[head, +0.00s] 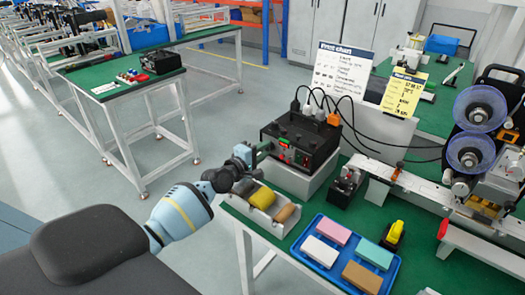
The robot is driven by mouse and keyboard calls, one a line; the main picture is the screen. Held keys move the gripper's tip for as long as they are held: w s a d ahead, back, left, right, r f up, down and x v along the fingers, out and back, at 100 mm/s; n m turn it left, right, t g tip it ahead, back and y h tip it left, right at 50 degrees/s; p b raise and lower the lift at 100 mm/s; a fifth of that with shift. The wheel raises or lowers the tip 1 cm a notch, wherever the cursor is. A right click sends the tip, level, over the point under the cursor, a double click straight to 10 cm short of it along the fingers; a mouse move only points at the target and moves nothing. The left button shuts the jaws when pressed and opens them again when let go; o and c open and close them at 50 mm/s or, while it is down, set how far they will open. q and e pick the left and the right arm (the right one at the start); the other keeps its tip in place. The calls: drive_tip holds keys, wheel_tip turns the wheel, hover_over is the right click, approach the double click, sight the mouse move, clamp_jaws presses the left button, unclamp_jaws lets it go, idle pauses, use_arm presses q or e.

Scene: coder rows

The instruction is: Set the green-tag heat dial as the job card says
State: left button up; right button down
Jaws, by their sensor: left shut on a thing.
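The black heat unit (302,137) stands on a white block on the green bench, with a small red display and a bit of green on its front. My left gripper (264,148) comes in from the left and is shut at the left part of that front. The dial between its fingers is hidden, and I cannot read its setting or make out its tag. A yellow job card (403,94) stands upright behind, right of the unit; its writing is too small to read surely. My right gripper is not in view.
A white chart board (340,70) stands behind the unit. Black cables rise from the unit's top. A grey bin of coloured rolls (262,205) sits below my gripper. A blue tray (326,275) of coloured blocks lies in front. Blue reels (480,108) stand at right.

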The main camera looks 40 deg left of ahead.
use_arm(q)
drive_tip(key=shift+m+y+p, duration=0.3)
drive_tip(key=shift+m+p, duration=0.05)
drive_tip(key=shift+m, duration=3.55)
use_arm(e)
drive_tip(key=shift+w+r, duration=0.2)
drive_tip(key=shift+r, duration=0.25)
use_arm(q)
drive_tip(key=shift+d, duration=0.1)
drive_tip(key=o, duration=1)
drive_tip(key=shift+s, duration=0.1)
drive_tip(key=s, duration=0.3)
drive_tip(key=s+p, duration=0.1)
drive_tip(key=s, duration=0.2)
drive_tip(key=shift+a+r, duration=0.15)
drive_tip(key=shift+a, duration=0.05)
drive_tip(key=shift+s, duration=0.75)
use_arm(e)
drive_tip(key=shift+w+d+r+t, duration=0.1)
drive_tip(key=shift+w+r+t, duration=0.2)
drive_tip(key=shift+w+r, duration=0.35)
